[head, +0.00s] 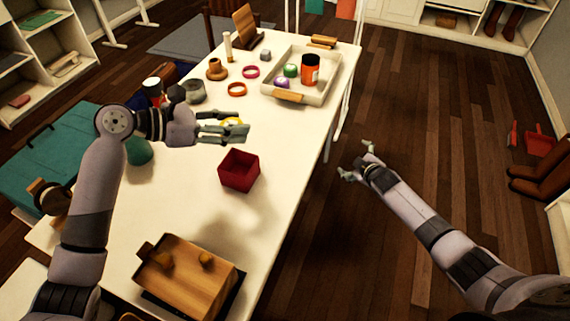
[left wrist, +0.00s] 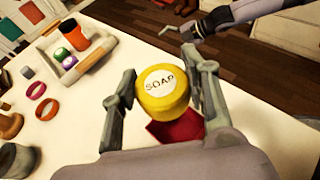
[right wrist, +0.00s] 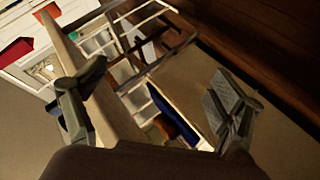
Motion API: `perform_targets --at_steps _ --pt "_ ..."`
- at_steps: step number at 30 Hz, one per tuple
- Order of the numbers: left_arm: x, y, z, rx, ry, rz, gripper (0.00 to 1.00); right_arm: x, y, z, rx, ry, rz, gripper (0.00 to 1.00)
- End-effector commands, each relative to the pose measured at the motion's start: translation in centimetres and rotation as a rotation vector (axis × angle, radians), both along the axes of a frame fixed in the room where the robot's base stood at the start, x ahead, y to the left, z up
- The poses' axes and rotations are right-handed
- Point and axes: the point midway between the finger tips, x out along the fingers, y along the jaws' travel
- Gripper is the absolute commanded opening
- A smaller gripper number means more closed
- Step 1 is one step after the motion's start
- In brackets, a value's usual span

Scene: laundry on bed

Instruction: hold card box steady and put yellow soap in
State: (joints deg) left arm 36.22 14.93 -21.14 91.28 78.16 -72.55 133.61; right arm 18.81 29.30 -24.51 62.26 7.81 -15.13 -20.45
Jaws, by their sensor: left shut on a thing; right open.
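The yellow soap (head: 231,121), a round piece with a white SOAP label, is held in my left gripper (head: 240,127) above the table. The left wrist view shows the soap (left wrist: 164,92) between both fingers. The card box appears to be the dark red open-topped box (head: 239,171) on the table, below and slightly right of the left gripper in the head view. Part of the box (left wrist: 176,132) shows below the soap in the left wrist view. My right gripper (head: 356,162) is open and empty, off the table's right edge, apart from the box.
A tray (head: 328,92) with an orange jar (head: 310,69) and small items stands at the table's far end. Rings and small pots lie left of it. A wooden box (head: 188,277) sits at the near end. The white table (head: 275,200) is clear around the red box.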

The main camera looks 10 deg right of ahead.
Motion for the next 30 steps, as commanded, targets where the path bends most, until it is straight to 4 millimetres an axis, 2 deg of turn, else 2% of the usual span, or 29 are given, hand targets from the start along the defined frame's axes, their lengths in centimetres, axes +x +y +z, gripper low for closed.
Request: perform_targets --at_steps 1,3,8,10,13,15,16,18,20,24,27,30 --pt "0.0 0.0 0.0 0.000 0.000 0.000 0.14 1.8 -0.3 3.1 -0.026 -0.046 0.021 0.88" --pt "0.0 0.0 0.0 0.000 0.000 0.000 0.14 3.7 -0.4 6.8 -0.061 -0.101 0.050 0.88" --pt "0.0 0.0 0.0 0.000 0.000 0.000 0.14 7.0 0.1 15.8 -0.128 -0.226 0.122 0.88" --pt "0.0 0.0 0.0 -0.001 0.000 0.000 0.14 7.9 1.0 19.8 -0.147 -0.281 0.160 0.88" --pt "0.0 0.0 0.0 -0.001 0.000 0.000 0.14 8.3 3.4 25.3 -0.143 -0.351 0.234 0.88" --pt "0.0 0.0 0.0 -0.001 0.000 0.000 0.14 7.6 6.4 28.1 -0.096 -0.378 0.304 0.88" --pt "0.0 0.0 0.0 -0.001 0.000 0.000 0.14 6.9 7.9 28.8 -0.062 -0.379 0.338 0.88" --pt "0.0 0.0 0.0 -0.001 0.000 0.000 0.14 4.8 11.7 28.9 0.043 -0.350 0.410 0.88" --pt "0.0 0.0 0.0 -0.001 0.000 0.000 0.14 2.7 14.5 28.3 0.142 -0.304 0.460 0.88" --pt "0.0 0.0 0.0 -0.001 0.000 0.000 0.14 -3.0 20.1 26.0 0.374 -0.150 0.537 0.88" --pt "0.0 0.0 0.0 -0.001 0.000 0.000 0.14 -7.1 22.9 24.3 0.521 -0.027 0.558 0.88" --pt "0.0 0.0 0.0 -0.001 0.000 0.000 0.14 -10.7 24.9 23.0 0.636 0.084 0.560 0.88"
